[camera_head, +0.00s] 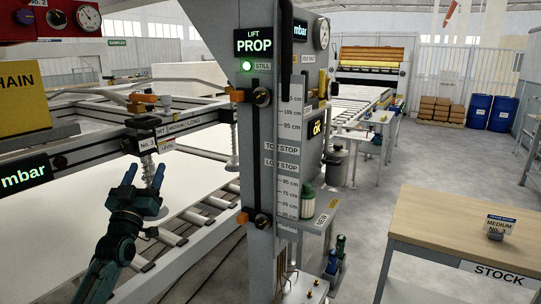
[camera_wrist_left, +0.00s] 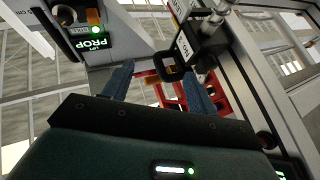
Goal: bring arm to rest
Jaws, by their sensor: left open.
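My left gripper (camera_head: 144,180) is at the left in the head view, its two blue fingers pointing up and apart. It is open, with nothing seen held. It is close to a suction cup (camera_head: 153,196) hanging under the gantry beam (camera_head: 95,138); I cannot tell whether they touch. In the left wrist view the fingers of my left gripper (camera_wrist_left: 160,85) are spread, with a dark square ring-like part (camera_wrist_left: 172,66) near their tips. My right gripper is in neither view.
A grey column (camera_head: 258,180) with a lit PROP display stands right of my left arm. A roller conveyor (camera_head: 190,215) runs below the beam.

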